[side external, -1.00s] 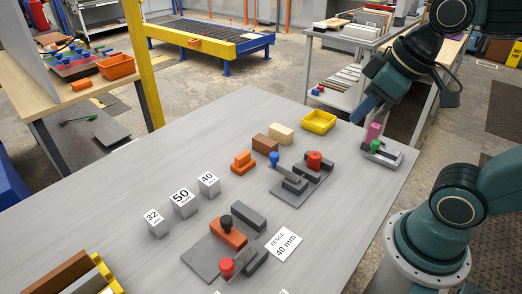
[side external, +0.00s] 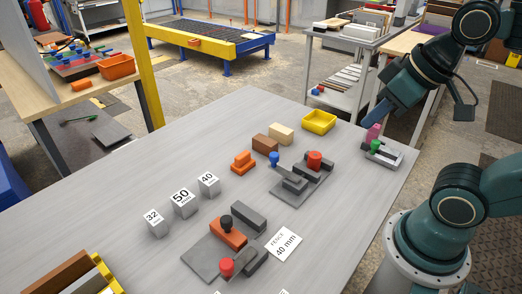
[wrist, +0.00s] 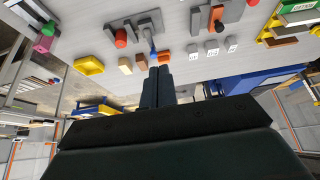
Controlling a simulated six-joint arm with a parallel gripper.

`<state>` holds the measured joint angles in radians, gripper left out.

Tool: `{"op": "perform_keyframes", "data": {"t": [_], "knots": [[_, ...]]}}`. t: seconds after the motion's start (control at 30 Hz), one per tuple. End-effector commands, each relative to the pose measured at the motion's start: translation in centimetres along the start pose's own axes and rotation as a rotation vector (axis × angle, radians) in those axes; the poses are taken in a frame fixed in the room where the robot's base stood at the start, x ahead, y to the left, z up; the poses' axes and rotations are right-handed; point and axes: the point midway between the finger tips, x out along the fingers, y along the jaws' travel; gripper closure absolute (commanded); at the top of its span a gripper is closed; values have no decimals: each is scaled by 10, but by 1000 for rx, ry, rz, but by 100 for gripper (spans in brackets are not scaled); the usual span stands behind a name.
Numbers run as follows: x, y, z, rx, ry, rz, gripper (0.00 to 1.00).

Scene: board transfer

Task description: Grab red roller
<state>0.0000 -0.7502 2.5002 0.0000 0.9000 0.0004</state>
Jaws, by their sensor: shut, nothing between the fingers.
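A short red cylinder (side external: 314,160) sits on a grey fixture with dark blocks (side external: 290,196) in the side external view. It also shows in the wrist view (wrist: 121,38), left of the fingers. A second red round piece (side external: 226,267) sits on the nearer grey fixture beside an orange block. Which of the two is the roller, I cannot tell from shape alone. My gripper (side external: 373,113) is shut and empty, in the air near the table's far right edge, right of both red pieces. In the wrist view its dark fingers (wrist: 158,72) lie together.
A blue knob (side external: 274,158) stands beside the red cylinder. A yellow tray (side external: 319,122), tan and brown blocks (side external: 281,133) lie behind. A pink block (side external: 373,131) and green knob (side external: 375,146) are close to my gripper.

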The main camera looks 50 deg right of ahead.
Motion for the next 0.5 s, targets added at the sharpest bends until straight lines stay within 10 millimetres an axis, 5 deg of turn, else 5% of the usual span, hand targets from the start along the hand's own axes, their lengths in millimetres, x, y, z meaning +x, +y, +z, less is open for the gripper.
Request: {"op": "perform_keyframes", "data": {"t": [0.13,0.43,0.5], "knots": [[0,0,0,0,0,0,100],[0,0,0,0,0,0,41],[0,0,0,0,0,0,37]]}}
